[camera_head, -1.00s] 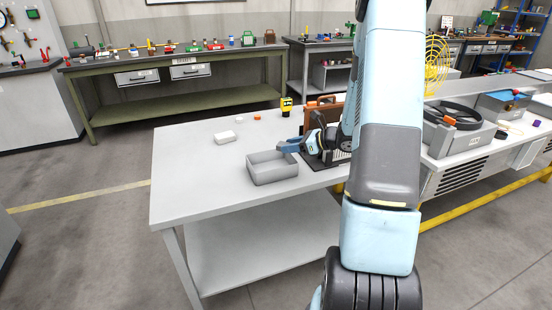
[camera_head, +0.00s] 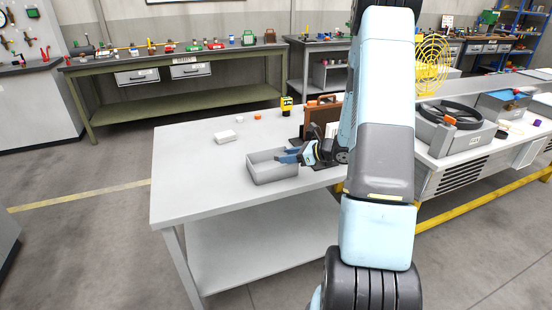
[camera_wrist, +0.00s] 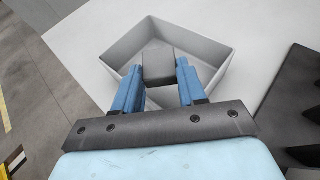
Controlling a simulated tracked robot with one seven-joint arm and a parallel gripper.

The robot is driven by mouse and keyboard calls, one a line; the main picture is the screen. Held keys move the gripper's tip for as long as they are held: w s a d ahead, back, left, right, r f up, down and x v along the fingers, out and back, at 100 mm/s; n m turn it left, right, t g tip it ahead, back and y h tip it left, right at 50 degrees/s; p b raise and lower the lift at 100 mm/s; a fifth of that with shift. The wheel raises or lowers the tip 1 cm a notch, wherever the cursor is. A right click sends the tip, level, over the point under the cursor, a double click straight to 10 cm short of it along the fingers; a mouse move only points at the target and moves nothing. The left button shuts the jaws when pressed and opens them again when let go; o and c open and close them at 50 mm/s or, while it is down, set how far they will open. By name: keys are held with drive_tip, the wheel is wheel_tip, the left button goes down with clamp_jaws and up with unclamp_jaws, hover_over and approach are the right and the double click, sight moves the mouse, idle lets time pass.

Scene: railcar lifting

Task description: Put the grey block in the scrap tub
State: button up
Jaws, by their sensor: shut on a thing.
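The scrap tub (camera_head: 272,174) is a light grey open box on the white table, and it also shows in the wrist view (camera_wrist: 212,38). My gripper (camera_head: 283,157) is at the tub's right side, with its blue fingers reaching over the rim. In the wrist view, my gripper (camera_wrist: 160,72) is shut on the dark grey block (camera_wrist: 158,62). The block is between the fingertips and lies over the tub's opening. I cannot tell whether it touches the tub's floor. In the head view the block is hidden.
On the white table (camera_head: 190,185) are a white block (camera_head: 226,137), a small orange piece (camera_head: 257,117), a white piece (camera_head: 239,119) and a yellow tool (camera_head: 286,105). A brown panel (camera_head: 320,120) stands behind my gripper. The table's front left is clear.

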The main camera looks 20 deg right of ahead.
drive_tip(key=shift+f, duration=0.25)
drive_tip(key=o, duration=1)
drive_tip(key=shift+r, duration=0.15)
